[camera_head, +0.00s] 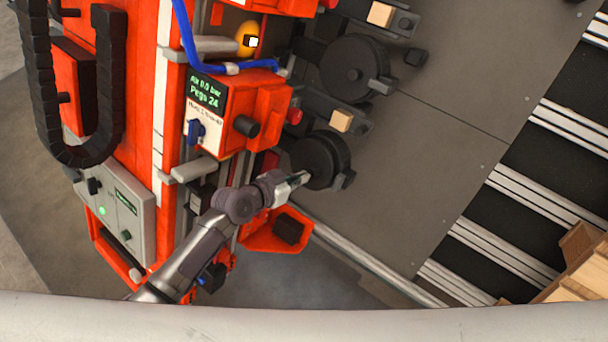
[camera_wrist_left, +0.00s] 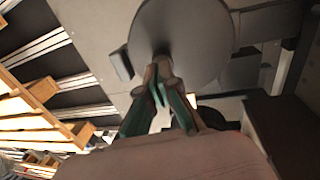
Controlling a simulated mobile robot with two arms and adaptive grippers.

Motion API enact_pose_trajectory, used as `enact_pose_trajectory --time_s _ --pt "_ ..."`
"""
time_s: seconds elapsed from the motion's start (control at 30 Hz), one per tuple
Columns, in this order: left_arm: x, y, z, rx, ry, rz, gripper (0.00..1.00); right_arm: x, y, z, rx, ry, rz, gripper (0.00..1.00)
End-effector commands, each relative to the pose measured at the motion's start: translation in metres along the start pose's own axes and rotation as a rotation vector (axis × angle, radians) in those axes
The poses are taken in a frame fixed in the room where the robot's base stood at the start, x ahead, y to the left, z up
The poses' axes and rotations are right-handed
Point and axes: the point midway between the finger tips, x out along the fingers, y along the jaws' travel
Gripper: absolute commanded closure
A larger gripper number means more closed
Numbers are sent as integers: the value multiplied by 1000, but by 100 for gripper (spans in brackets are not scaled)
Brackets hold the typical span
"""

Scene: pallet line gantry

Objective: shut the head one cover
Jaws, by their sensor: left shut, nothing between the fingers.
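My left gripper (camera_head: 301,178) is shut and empty. Its tips are at the near left side of the lower black round drum (camera_head: 322,158), which sits beside an orange head unit. In the left wrist view, the shut fingertips (camera_wrist_left: 159,78) lie over the lower part of a broad grey disc (camera_wrist_left: 182,35), which looks like the drum's round face. I cannot tell whether they touch it. No label marks the head one cover; this round face may be it, and how far it stands open is unclear. My right gripper is not in view.
A second black drum (camera_head: 354,68) sits above, with a wooden block (camera_head: 342,120) between. Grey plate (camera_head: 440,150) lies open to the right.

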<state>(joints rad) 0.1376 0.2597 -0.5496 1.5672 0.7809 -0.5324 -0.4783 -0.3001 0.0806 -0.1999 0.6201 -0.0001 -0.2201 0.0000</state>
Motion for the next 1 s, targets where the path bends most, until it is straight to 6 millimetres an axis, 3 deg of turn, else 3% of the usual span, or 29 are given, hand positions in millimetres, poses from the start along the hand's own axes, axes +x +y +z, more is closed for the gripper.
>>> enact_pose_trajectory --time_s 0.17,0.57,0.77,1.0 --pt "15 -1 0 0 1 -1 100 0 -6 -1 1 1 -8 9" --pt "18 0 0 0 1 -1 100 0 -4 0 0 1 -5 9" --pt "37 9 2 1 3 0 100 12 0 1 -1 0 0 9" --pt "38 11 0 -1 0 1 100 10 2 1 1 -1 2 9"
